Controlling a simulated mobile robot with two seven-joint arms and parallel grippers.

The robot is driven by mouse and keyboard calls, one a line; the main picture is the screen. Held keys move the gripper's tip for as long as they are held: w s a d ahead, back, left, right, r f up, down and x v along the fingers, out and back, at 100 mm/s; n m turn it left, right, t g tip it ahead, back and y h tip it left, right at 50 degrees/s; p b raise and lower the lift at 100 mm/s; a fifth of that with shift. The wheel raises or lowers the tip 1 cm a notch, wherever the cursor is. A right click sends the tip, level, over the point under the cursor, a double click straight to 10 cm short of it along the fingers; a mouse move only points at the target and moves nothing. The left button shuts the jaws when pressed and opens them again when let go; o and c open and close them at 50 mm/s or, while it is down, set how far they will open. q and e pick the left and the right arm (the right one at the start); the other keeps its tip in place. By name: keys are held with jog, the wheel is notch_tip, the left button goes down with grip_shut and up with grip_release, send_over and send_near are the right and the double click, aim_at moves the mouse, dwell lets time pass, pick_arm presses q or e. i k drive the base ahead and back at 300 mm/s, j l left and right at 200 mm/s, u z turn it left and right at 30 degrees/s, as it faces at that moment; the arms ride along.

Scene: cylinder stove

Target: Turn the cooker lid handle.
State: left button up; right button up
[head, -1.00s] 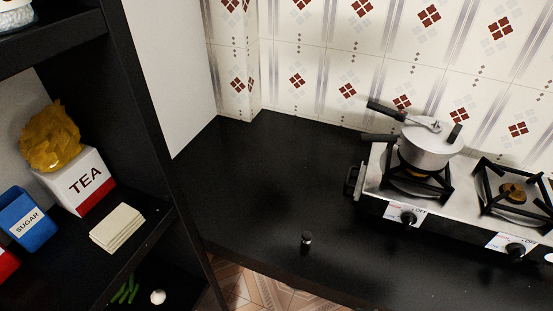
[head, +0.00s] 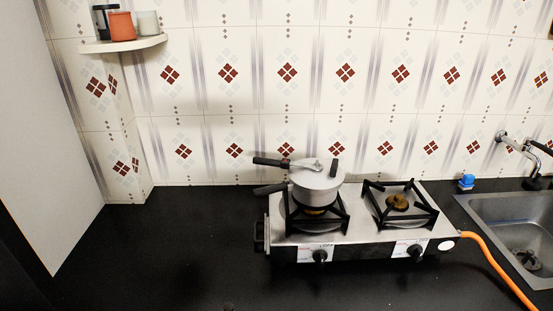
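A silver pressure cooker (head: 316,190) stands on the left burner of the two-burner stove (head: 365,236). Its lid handle (head: 270,162) is black and sticks out to the left over the top. A second black handle (head: 270,189) on the pot body points left, lower down. The two handles lie one above the other, pointing roughly the same way but not clearly in line. A short black grip shows at the lid's right side. Neither of my grippers is in view.
Black counter (head: 160,245) is clear left of the stove. An orange hose (head: 490,258) runs from the stove's right side past the sink (head: 515,240). A small blue item (head: 466,181) stands by the sink. A corner shelf (head: 124,44) holds several containers. A pale panel stands at left.

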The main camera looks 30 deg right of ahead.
aim_at(285, 164)
jog(key=z, duration=1.35)
